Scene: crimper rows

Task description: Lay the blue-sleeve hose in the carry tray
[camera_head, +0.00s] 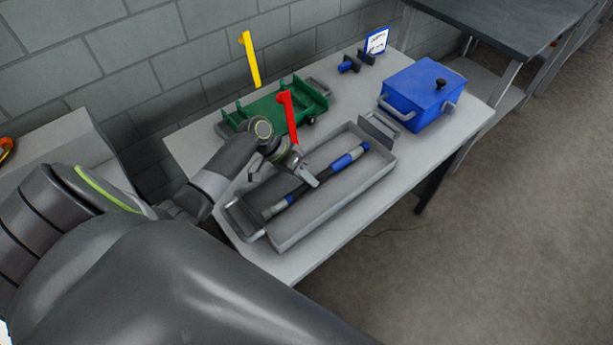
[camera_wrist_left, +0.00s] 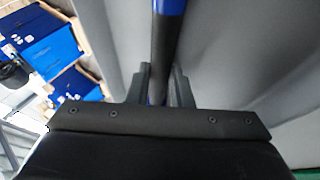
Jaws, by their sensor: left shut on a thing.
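The blue-sleeve hose (camera_head: 346,161) is black with blue sleeves and grey ends. It lies lengthwise within the grey carry tray (camera_head: 336,207), inside the tray's walls; whether it touches the floor I cannot tell. My left gripper (camera_head: 309,179) is over the tray, shut on the middle of the hose. In the left wrist view the hose (camera_wrist_left: 166,50) runs between the two fingers (camera_wrist_left: 159,88), with a blue sleeve at the top. The tray's grey inside fills much of that view. My right gripper is not in view.
A green cradle (camera_head: 262,112) with a yellow flag (camera_head: 250,60) and a red flag (camera_head: 288,115) stands behind the tray. A blue lidded box (camera_head: 418,95) stands at the right. A blue-and-black tool (camera_head: 348,66) and a small sign (camera_head: 377,41) are at the back.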

